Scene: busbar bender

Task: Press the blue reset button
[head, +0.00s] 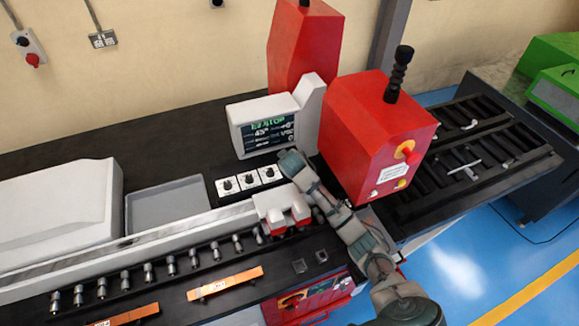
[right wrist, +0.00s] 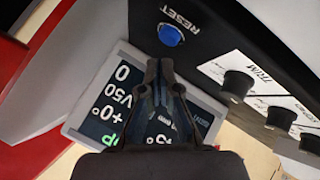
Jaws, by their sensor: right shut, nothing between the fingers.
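The blue reset button (right wrist: 171,35) sits on a black panel under the white word RESET in the right wrist view. My right gripper (right wrist: 160,66) is shut and empty, with its fingertips just short of the button in that picture. A dark gap shows between the tips and the button; the height between them is hard to tell. In the head view my right gripper (head: 290,160) is over the black panel, below the display and right of the dials. The button is hidden there by my arm. My left gripper is not in view.
A white-framed display (head: 265,127) stands behind the panel, and three dials (head: 247,181) lie left of my gripper. A red housing (head: 372,135) with a red emergency stop (head: 407,153) stands close on the right. A grey tray (head: 167,204) lies at left.

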